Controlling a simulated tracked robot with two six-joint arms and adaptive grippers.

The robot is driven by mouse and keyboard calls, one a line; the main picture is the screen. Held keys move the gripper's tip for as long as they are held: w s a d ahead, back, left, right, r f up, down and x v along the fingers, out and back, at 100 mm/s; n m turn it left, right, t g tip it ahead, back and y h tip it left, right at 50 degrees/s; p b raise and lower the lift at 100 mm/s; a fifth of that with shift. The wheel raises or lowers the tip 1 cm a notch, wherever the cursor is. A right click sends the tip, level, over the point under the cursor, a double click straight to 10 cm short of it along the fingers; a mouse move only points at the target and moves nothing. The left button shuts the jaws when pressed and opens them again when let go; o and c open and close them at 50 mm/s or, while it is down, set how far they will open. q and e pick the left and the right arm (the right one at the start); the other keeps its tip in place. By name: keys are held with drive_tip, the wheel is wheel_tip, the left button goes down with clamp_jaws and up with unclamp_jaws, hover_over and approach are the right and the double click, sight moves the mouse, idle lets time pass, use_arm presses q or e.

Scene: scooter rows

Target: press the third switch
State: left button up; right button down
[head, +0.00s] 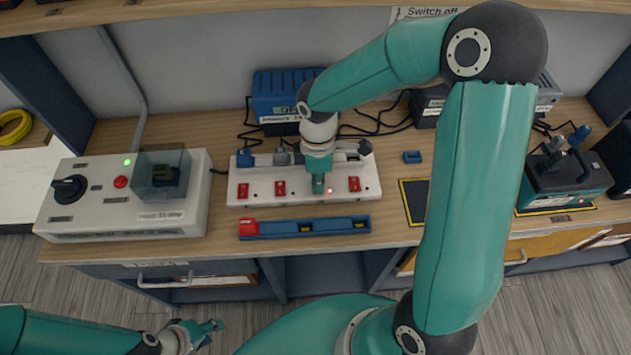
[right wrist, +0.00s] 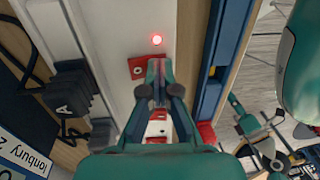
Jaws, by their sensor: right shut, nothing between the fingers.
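A white power strip (head: 300,199) lies on the bench with a row of red rocker switches. From the left, the first switch (head: 243,190), the second switch (head: 280,188) and the last switch (head: 354,184) show. My right gripper (head: 318,190) is shut and empty, pointing down at the third switch and covering most of it. In the right wrist view, red parts of the third switch (right wrist: 137,68) show beside the fingertips; I cannot tell whether they touch. A red light (right wrist: 156,39) glows beside it. My left gripper (head: 208,332) is open, in front of the bench.
Plugs stand along the strip's back edge, below a blue box (head: 285,97). A blue rail (head: 304,227) with a red end lies in front. A grey control box (head: 125,194) stands left. A dark machine (head: 565,175) stands right.

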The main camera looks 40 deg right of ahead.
drive_tip(key=shift+w+d+r+p, duration=0.2)
drive_tip(key=shift+w+d+p, duration=0.15)
drive_tip(key=shift+w, duration=0.25)
drive_tip(key=shift+r+p, duration=0.3)
drive_tip(key=shift+r, duration=0.1)
wheel_tip(320, 180, up, 4)
drive_tip(key=p, duration=0.3)
drive_tip(key=shift+s+a, duration=0.1)
drive_tip(key=shift+a, duration=0.05)
drive_tip(key=shift+r+b, duration=0.5)
drive_tip(key=shift+r, duration=0.05)
wheel_tip(320, 180, up, 8)
drive_tip(key=s, duration=0.1)
drive_tip(key=shift+a, duration=0.25)
drive_tip(key=shift+s+f, duration=0.15)
